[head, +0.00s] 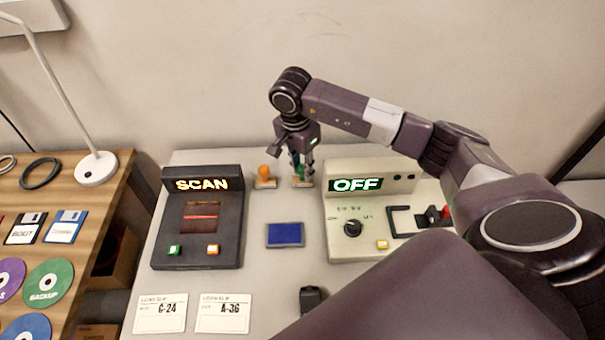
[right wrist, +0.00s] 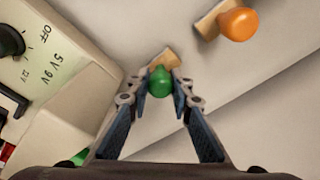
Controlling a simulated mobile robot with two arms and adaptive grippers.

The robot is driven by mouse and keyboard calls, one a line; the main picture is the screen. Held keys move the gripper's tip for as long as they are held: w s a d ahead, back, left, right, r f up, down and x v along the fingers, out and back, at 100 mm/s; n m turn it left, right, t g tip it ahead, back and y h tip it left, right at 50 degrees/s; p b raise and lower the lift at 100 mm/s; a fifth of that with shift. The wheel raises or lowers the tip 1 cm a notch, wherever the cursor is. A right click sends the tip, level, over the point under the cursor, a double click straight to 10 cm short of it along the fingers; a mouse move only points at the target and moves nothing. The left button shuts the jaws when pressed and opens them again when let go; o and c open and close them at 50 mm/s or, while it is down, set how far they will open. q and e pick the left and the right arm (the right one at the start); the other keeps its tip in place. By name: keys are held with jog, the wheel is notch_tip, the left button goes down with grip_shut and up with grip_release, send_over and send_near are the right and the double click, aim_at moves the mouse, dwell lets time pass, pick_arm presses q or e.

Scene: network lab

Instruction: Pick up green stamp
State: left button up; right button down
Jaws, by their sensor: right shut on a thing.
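The green stamp (right wrist: 160,82) has a round green knob on a tan wooden base. In the right wrist view it sits between the fingertips of my right gripper (right wrist: 160,90), which is shut on its knob. In the head view my right gripper (head: 302,172) reaches down at the back of the grey table, and the stamp's wooden base (head: 303,183) shows below the fingers. The base appears at table level; I cannot tell whether it touches the table. My left gripper is not in view.
An orange stamp (head: 265,176) stands close to the left. The SCAN device (head: 200,250) is left, the cream OFF box (head: 350,210) right. A blue ink pad (head: 285,234) lies between them. Two cards (head: 160,313) (head: 223,313) lie in front. A wall stands behind.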

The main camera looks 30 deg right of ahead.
jog(key=shift+r, duration=0.1)
notch_tip(320, 180, up, 20)
dwell(0.4)
